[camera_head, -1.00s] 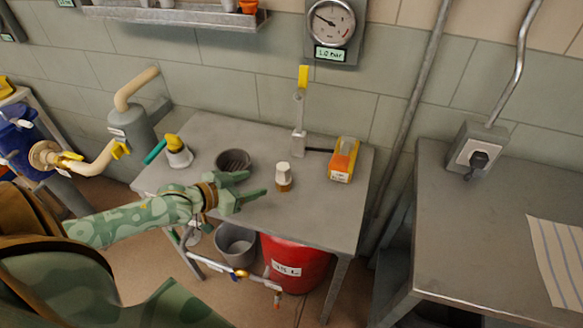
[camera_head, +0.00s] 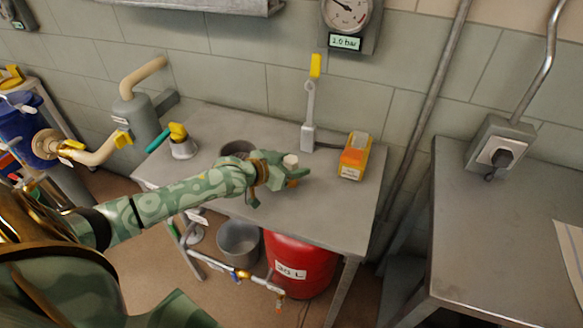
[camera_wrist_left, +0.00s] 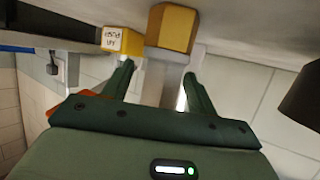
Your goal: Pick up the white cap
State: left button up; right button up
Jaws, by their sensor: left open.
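The white cap (camera_head: 291,160) sits on a tan base (camera_head: 292,183) on the grey table. My left gripper (camera_head: 289,173) is at the cap, and its green fingers partly hide the cap and base. In the left wrist view, which looks upside down, the pale cap (camera_wrist_left: 160,82) shows between the two spread fingers, with the tan base (camera_wrist_left: 173,27) beyond. The left gripper (camera_wrist_left: 158,85) is open; whether a finger touches the cap I cannot tell. My right gripper is not in view.
An orange-yellow box (camera_head: 354,157) and an upright lever with a yellow tip (camera_head: 309,110) stand right of and behind the cap. A dark bowl (camera_head: 238,147) is partly behind my arm. A yellow-topped funnel-like piece (camera_head: 182,143) stands left. The table's front right is clear.

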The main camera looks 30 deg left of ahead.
pick_arm(q)
jog(key=shift+r, duration=0.1)
jog(key=c, duration=1.1)
jog(key=shift+o, duration=0.2)
